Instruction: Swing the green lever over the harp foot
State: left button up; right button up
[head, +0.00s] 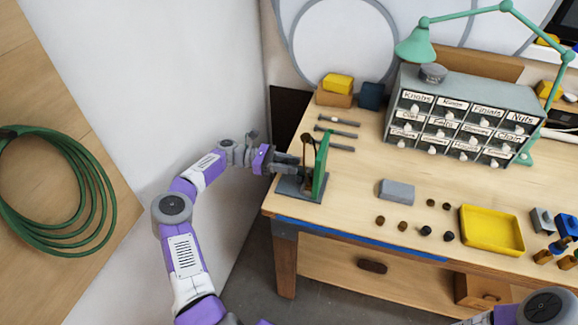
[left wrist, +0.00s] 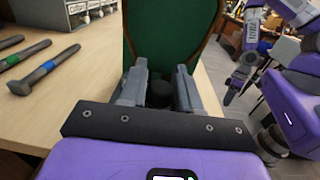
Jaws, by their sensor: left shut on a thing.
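An upright green piece (head: 321,165), the likeliest match for the lever, stands on a grey base plate (head: 302,188) at the table's left end. In the left wrist view it is a tall green panel (left wrist: 148,35) with a brown edge, filling the space ahead. My left gripper (head: 287,163) reaches it from the left. In the left wrist view its fingers (left wrist: 158,92) close around a dark round knob (left wrist: 160,88) in front of the panel. I cannot make out the harp foot.
Several dark-handled tools (head: 338,133) lie just behind the base plate. A grey block (head: 397,190), small knobs and a yellow tray (head: 491,230) lie to the right. A labelled drawer cabinet (head: 462,115) stands at the back under a green lamp (head: 416,45). Bare tabletop lies between.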

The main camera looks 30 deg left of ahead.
pick_arm(q)
jog(key=shift+f+g, duration=0.1)
jog(key=shift+g, duration=0.2)
jog(key=o, duration=0.7)
jog(key=shift+d, duration=0.1)
jog(key=shift+v, duration=3.75)
